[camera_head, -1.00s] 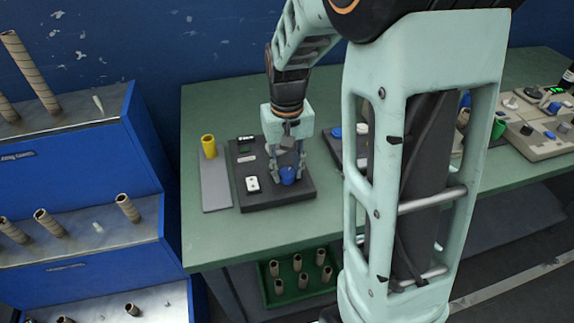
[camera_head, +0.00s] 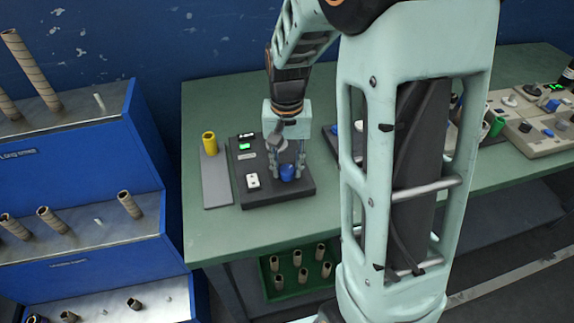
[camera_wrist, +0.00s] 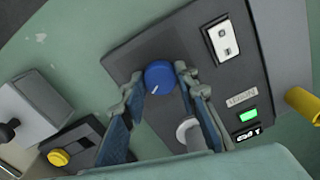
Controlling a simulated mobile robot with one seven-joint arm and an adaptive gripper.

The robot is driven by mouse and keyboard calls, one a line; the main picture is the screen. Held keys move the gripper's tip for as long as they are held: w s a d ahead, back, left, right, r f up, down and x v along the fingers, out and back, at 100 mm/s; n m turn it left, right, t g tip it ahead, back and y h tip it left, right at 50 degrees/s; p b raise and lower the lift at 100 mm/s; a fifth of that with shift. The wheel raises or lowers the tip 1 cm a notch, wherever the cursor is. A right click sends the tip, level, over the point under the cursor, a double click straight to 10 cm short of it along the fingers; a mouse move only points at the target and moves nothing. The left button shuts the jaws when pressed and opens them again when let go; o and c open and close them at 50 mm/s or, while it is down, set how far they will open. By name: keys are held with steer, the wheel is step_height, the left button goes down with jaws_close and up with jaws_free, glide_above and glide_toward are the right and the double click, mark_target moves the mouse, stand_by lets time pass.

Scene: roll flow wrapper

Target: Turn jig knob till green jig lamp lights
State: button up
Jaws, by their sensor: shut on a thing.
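The jig is a dark flat box (camera_head: 240,199) on the green table. Its round blue knob (camera_head: 287,173) sits at the near right and also shows in the wrist view (camera_wrist: 159,77), with a white pointer line. My gripper (camera_head: 287,168) points down over the knob. In the wrist view its fingers (camera_wrist: 160,78) are on either side of the knob, shut on it. The jig lamp (camera_head: 244,146) glows bright green; it is lit in the wrist view too (camera_wrist: 248,115).
A yellow tube (camera_head: 210,143) stands on a grey plate (camera_head: 215,186) left of the jig. A white two-dot plate (camera_head: 253,181) is on the jig. Other control boxes (camera_head: 545,138) stand at the right. A blue rack (camera_head: 75,170) with cardboard tubes is at the left.

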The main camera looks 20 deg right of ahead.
mark_target(288, 169)
steer(key=o, duration=1.1)
steer(key=shift+o, duration=0.2)
step_height(288, 169, up, 12)
steer(key=shift+d+r, duration=0.1)
